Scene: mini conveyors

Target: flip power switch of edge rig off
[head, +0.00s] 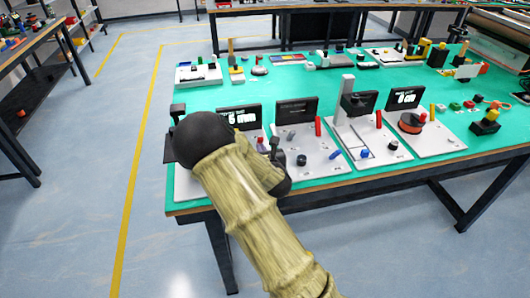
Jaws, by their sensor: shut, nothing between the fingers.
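My arm, in a beige sleeve with a black joint, reaches up from the bottom of the head view over the left front of the table. My gripper (274,148) is a small dark shape past the sleeve's end, shut and empty, in front of the left rigs. Several white rig plates stand in a row along the front edge. I cannot tell which is the edge rig. The leftmost plate (186,188) is largely hidden by my arm. The plate beside it (312,160) has a dark screen (297,110), a black knob and a red upright piece. No power switch can be made out.
The green tabletop (300,88) has a clear strip behind the rigs. A tall grey post (345,100) rises from the third plate. Floor is free to the left, with a side table (30,60) beyond.

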